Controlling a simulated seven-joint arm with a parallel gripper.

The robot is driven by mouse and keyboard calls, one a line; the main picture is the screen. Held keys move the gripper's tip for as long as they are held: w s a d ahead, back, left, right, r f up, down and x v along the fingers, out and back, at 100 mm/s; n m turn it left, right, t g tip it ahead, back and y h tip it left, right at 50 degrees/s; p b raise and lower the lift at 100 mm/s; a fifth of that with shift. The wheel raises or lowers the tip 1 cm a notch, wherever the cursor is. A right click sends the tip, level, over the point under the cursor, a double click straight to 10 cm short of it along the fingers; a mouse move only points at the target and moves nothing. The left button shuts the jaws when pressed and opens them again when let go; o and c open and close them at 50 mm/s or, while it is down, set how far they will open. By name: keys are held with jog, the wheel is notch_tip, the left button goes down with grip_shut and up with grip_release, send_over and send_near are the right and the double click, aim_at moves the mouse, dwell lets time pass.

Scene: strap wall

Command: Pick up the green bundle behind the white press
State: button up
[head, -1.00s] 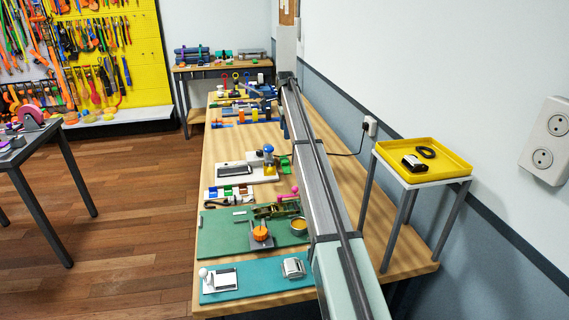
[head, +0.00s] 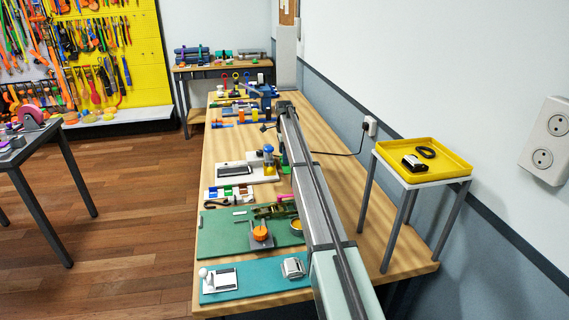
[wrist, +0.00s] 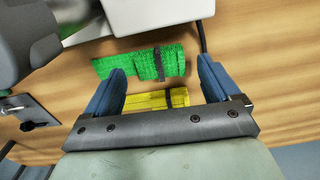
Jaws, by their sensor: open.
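The green bundle (wrist: 135,63) lies flat on the wooden bench in the wrist view, with a dark strap around it near its right end. The white press (wrist: 155,14) stands just beyond it at the top of that view. In the head view the press (head: 236,174) is a white base with a blue-topped post, left of my arm. My gripper (wrist: 160,70) is open and empty, its two blue fingers reaching toward the green bundle. A yellow bundle (wrist: 162,99) lies between the fingers, nearer to my palm. My arm hides most of the area behind the press in the head view.
A dark cable (wrist: 203,35) runs beside the right finger. A dark grey rounded object (wrist: 25,40) is at the upper left of the wrist view. Green and teal mats with tools lie nearer on the bench. A yellow tray (head: 440,155) stands on a side stand at right.

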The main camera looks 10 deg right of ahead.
jog(key=shift+f, duration=0.75)
jog(key=c, duration=1.2)
jog(key=shift+o, duration=0.2)
